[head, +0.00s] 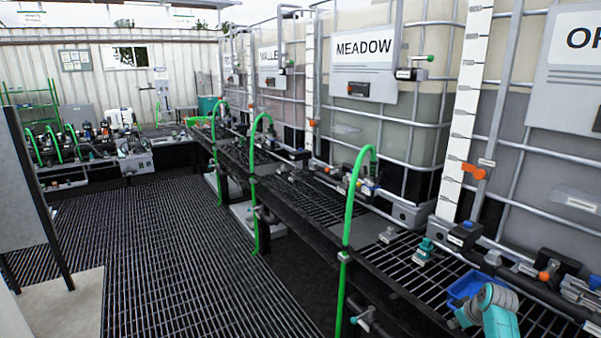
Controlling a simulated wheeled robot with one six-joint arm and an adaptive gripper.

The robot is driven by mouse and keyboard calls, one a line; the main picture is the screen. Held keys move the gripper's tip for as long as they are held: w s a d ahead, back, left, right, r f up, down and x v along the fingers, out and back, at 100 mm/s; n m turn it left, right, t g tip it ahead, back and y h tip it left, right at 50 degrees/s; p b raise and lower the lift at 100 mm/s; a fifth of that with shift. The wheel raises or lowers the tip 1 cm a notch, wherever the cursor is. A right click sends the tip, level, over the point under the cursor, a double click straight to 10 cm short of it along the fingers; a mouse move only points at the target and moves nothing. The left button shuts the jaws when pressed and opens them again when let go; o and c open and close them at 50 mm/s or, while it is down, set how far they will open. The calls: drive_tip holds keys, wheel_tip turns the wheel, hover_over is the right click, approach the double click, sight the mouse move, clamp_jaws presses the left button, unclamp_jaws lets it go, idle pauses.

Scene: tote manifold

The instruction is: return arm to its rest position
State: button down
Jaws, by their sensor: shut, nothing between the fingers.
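My gripper is not clearly in view in the head view, so its fingers cannot be seen. A rounded teal and grey piece (499,318) shows at the lower right, cut by the bottom edge. I cannot tell whether it is part of my arm. It is in front of a blue tray (463,287) on the black grated shelf.
Large caged tanks line the right side, one with a MEADOW sign (364,47). A grated shelf (385,262) with valves and fittings runs below them. Green hoses (348,215) arch over its front edge. The grated floor (165,240) is clear. A grey panel (27,190) stands left.

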drive_tip(key=s+a+f+m+t+h, duration=0.1)
drive_tip(key=s+a+f, duration=0.5)
drive_tip(key=s+f, duration=0.15)
drive_tip(key=s+a+f+m+t, duration=0.1)
drive_tip(key=s+a+f, duration=0.5)
drive_tip(key=f, duration=0.3)
drive_tip(key=s+a+f+t, duration=0.15)
drive_tip(key=s+a, duration=0.35)
drive_tip(key=s, duration=0.5)
drive_tip(key=s+a+f+t, duration=0.15)
drive_tip(key=s+a, duration=0.25)
drive_tip(key=s, duration=0.5)
drive_tip(key=s+a+r+m+t, duration=0.1)
drive_tip(key=s+a+r, duration=0.3)
drive_tip(key=s, duration=0.6)
drive_tip(key=s+a+r+t, duration=0.1)
drive_tip(key=s+a+r, duration=0.1)
drive_tip(key=s+r, duration=0.55)
drive_tip(key=s+a+r+t, duration=0.2)
drive_tip(key=s+r, duration=1.1)
drive_tip(key=r, duration=0.4)
drive_tip(key=shift+s+r+m+y, duration=0.3)
drive_tip(key=shift+s+r+m, duration=0.05)
drive_tip(key=shift+m, duration=0.05)
drive_tip(key=shift+a, duration=0.1)
